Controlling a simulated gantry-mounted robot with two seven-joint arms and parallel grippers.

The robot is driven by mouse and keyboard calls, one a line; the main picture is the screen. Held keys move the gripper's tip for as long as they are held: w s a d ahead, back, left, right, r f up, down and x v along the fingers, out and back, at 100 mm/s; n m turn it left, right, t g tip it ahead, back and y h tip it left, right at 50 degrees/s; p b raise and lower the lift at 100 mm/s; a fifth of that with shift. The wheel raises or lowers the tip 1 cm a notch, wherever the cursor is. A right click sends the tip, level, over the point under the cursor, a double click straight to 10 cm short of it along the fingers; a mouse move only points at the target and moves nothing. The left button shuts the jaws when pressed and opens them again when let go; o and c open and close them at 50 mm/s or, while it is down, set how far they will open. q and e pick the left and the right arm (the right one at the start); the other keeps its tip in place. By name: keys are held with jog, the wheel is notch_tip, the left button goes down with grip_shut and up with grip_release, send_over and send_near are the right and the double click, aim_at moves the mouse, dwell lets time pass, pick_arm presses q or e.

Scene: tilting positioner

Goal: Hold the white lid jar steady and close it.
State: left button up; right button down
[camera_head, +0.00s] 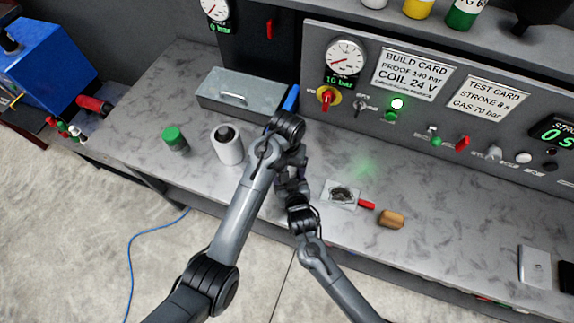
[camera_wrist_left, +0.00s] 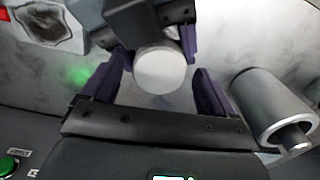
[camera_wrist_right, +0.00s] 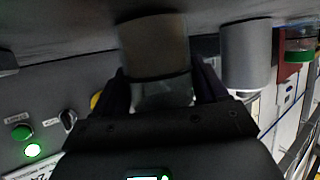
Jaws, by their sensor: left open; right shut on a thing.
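The jar's round white lid (camera_wrist_left: 160,71) shows face-on in the left wrist view. My left gripper (camera_wrist_left: 161,78) is open, its dark purple fingers apart on either side of the lid with gaps visible. My right gripper (camera_wrist_right: 165,85) is shut on the jar (camera_wrist_right: 153,45). In the right wrist view the jar has a tan-grey part and a paler part between the fingers. Whether the lid is fully seated cannot be told. In the head view both grippers meet above the bench, and my arms hide the jar.
A white-grey cylinder (camera_head: 228,144) with a dark top stands left of the grippers. A green-lid jar (camera_head: 174,139) is farther left. A grey metal box (camera_head: 247,94) sits behind. A small tray (camera_head: 341,194), a red-handled tool (camera_head: 366,204) and a tan cylinder (camera_head: 391,219) lie to the right.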

pick_arm(q)
jog(key=shift+r, duration=2.1)
jog(key=shift+c, duration=0.2)
jog(key=shift+r+n, duration=1.7)
jog(key=shift+r, duration=0.05)
jog(key=shift+f, duration=0.15)
jog(key=shift+f, duration=3.9)
